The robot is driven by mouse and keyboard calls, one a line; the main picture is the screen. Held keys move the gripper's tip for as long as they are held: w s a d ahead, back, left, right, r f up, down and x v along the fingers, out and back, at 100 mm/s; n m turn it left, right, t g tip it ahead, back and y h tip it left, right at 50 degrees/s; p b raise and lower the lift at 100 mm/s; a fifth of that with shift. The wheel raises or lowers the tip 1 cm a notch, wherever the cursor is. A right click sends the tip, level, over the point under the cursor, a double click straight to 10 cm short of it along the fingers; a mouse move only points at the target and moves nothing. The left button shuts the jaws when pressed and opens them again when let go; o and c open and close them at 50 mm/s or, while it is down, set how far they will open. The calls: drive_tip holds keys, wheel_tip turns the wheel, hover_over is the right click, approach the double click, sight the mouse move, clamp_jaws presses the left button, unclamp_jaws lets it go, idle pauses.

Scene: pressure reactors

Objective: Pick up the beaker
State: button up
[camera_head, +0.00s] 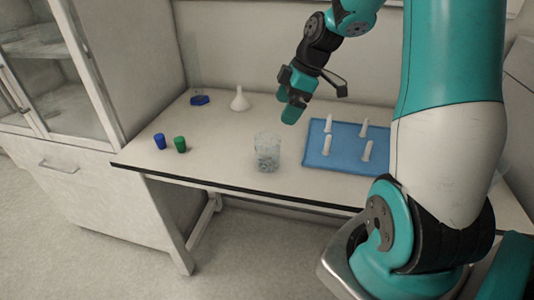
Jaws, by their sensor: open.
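The beaker (267,152) is clear glass and stands upright on the white table, near its front edge. My gripper (293,112) hangs above the table, up and to the right of the beaker in the picture. It is open and apart from the beaker. Its fingertips are seen small and partly from behind, so the gap between them is hard to make out.
A blue tray (313,157) with several white upright pegs lies right of the beaker. A blue cap (159,141) and a green cap (180,144) stand to its left. A white funnel (239,100) and a blue-based item (200,100) stand farther back.

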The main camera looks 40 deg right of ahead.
approach(265, 143)
wheel_tip(265, 143, down, 3)
drive_tip(key=s+a, duration=0.1)
drive_tip(key=a, duration=0.2)
drive_tip(key=shift+a+p+x, duration=0.15)
drive_tip(key=shift+p+x, duration=0.3)
drive_tip(key=shift+x, duration=0.75)
drive_tip(key=shift+a+p+x, duration=0.2)
drive_tip(key=shift+p+x, duration=0.2)
drive_tip(key=shift+x, duration=0.85)
drive_tip(key=shift+s+d+r, duration=0.1)
drive_tip(key=shift+r, duration=0.05)
drive_tip(key=c, duration=1)
